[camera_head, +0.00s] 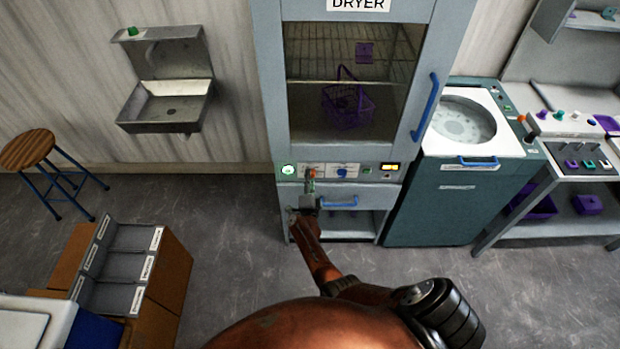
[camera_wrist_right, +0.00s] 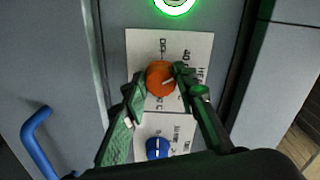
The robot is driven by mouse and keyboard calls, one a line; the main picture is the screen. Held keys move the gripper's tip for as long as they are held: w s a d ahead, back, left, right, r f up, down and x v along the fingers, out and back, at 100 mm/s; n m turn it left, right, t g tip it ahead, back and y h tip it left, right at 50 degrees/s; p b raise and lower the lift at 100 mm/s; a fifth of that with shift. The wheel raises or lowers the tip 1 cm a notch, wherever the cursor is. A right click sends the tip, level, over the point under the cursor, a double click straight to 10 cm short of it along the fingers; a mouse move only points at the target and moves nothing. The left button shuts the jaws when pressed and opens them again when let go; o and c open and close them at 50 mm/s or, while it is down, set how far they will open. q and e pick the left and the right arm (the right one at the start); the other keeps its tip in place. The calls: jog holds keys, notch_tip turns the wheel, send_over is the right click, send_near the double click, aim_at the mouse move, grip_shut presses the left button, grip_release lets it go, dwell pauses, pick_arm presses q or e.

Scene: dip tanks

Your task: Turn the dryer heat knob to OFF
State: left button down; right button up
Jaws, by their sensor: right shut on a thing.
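The dryer (camera_head: 265,90) stands at the middle back, with a control panel below its glass door. The orange heat knob (camera_head: 311,173) is on the left part of that panel. In the right wrist view the orange knob (camera_wrist_right: 160,78) sits on a white label plate (camera_wrist_right: 142,45) with small lettering, partly covered by the fingers. A pale pointer line shows on the knob, but the exact mark it meets is hard to read. My right gripper (camera_head: 310,184) is at the panel, its green fingers (camera_wrist_right: 155,84) shut on the orange knob from both sides. My left gripper is out of view.
A blue knob (camera_wrist_right: 157,148) sits beside the orange one, and a glowing green ring button (camera_wrist_right: 175,3) is on its other side. A blue drawer handle (camera_head: 340,203) is just below the panel. A teal machine (camera_head: 440,205) stands to the right.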

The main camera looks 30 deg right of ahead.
jog(key=n, duration=1.1)
jog(key=shift+s+f, duration=0.1)
jog(key=shift+f, duration=0.1)
jog(key=shift+n, duration=0.3)
jog(key=o, duration=1.2)
jog(key=shift+d, duration=0.1)
jog(key=shift+c, duration=0.2)
